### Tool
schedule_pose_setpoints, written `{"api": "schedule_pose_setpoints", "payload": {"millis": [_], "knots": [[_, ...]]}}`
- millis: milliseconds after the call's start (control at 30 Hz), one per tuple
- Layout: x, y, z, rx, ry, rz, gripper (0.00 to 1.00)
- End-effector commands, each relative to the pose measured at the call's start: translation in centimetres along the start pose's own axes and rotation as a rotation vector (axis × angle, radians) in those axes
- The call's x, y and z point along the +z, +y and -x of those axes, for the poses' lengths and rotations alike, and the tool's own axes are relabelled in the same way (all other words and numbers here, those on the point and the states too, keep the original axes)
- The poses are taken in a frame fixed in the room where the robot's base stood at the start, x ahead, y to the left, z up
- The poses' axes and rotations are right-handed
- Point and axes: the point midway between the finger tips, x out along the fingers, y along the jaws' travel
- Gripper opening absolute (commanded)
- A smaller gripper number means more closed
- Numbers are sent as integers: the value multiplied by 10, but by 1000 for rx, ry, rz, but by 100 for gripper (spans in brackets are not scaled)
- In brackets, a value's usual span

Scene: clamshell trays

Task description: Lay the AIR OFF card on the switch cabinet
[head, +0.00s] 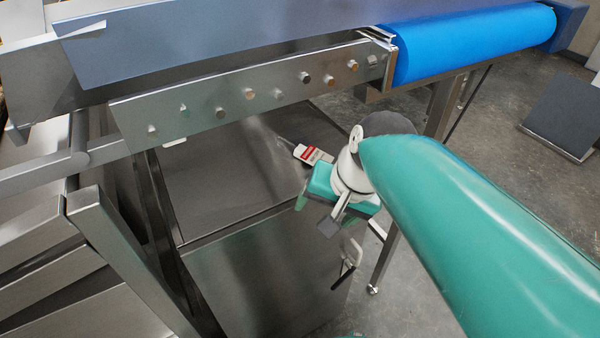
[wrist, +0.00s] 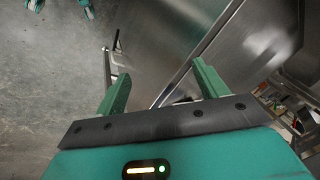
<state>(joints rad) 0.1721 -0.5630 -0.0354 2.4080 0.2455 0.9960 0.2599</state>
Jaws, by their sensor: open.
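The switch cabinet (head: 225,180) is a steel box with a flat top under the conveyor. The AIR OFF card (head: 312,154), white with a red band, appears to lie on the cabinet top near its right edge, partly hidden behind my gripper. A thin dark tie seems to run from its left end. My gripper (head: 316,214) hangs by the cabinet's right edge, in front of the card. In the wrist view its two green fingers (wrist: 160,76) are apart with nothing held between them. The cabinet (wrist: 160,45) shows beyond them; I cannot make out the card there.
The steel conveyor frame (head: 250,95) with its bolts overhangs the cabinet's back, and a blue roller (head: 470,42) sits at its right end. A door handle (head: 349,258) sticks out from the cabinet front. Most of the cabinet top is bare. Concrete floor lies to the right.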

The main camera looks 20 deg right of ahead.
Motion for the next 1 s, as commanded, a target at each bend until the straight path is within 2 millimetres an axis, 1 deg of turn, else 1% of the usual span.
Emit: {"api": "schedule_pose_setpoints", "payload": {"millis": [33,100,200,267,400,867,900,967,1000], "knots": [[10,-4,4,19,42,145,72],[18,-5,8,52,96,324,72],[25,-7,12,88,152,506,72],[27,-7,14,101,172,570,72],[28,-7,14,113,184,614,72],[27,-7,14,111,182,606,72],[27,-7,14,111,182,605,64],[27,-7,14,111,182,605,52],[27,-7,14,111,182,605,44]]}}
